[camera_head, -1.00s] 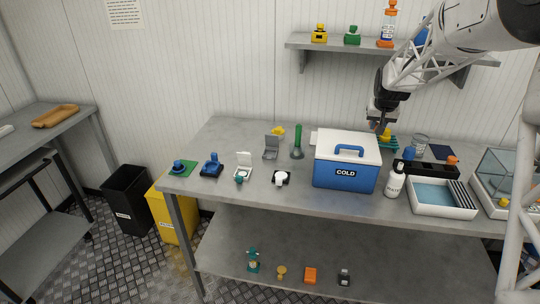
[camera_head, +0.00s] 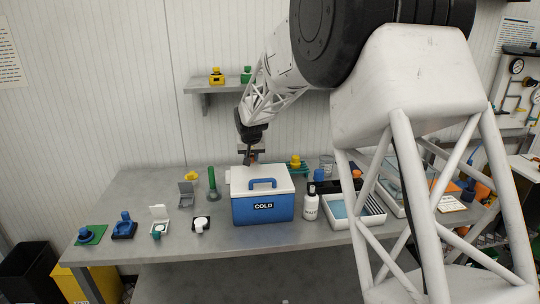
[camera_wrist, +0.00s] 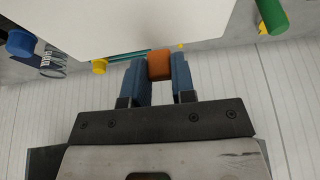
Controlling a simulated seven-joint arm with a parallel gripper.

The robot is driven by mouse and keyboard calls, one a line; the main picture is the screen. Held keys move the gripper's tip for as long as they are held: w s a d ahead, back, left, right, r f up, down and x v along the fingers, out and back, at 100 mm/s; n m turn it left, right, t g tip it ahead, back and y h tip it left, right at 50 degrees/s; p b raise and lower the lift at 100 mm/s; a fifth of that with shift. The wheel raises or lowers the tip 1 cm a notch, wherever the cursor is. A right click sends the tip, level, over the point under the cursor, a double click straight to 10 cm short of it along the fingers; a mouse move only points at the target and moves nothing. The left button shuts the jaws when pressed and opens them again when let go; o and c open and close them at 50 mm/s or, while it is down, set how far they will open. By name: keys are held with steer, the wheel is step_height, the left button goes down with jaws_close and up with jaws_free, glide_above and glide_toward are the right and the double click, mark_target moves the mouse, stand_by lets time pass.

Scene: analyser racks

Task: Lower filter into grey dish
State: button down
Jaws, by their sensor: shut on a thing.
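My gripper (camera_head: 251,156) hangs at the back edge of the blue cold box, pointing down. In the wrist view my gripper (camera_wrist: 159,68) is shut on a small orange block (camera_wrist: 159,64), held between its two blue-grey fingers. I cannot tell whether this block is part of the filter; anything below it is hidden. A grey dish with its lid raised (camera_head: 186,200) stands on the bench, left of the cold box and the green post. My gripper is to the right of this dish and above bench height.
The blue cold box (camera_head: 263,208) with its white lid stands close to my gripper; the lid fills much of the wrist view. A green post (camera_head: 212,188) stands between box and grey dish. A white open case (camera_head: 159,212) and a white bottle (camera_head: 310,206) stand nearer the front.

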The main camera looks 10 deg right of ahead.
steer(key=a+f, duration=0.2)
steer(key=a, duration=1.5)
glide_above(186, 208)
steer(key=s, duration=0.1)
step_height(186, 208, down, 6)
steer(key=shift+s+a+f, duration=0.15)
steer(key=shift+s+f, duration=0.2)
steer(key=shift+f, duration=0.2)
steer(key=shift+f, duration=2.95)
steer(key=shift+f, duration=1.2)
steer(key=c, duration=1.5)
jaws_free()
steer(key=shift+c, duration=0.2)
steer(key=shift+f, duration=0.1)
steer(key=o, duration=0.7)
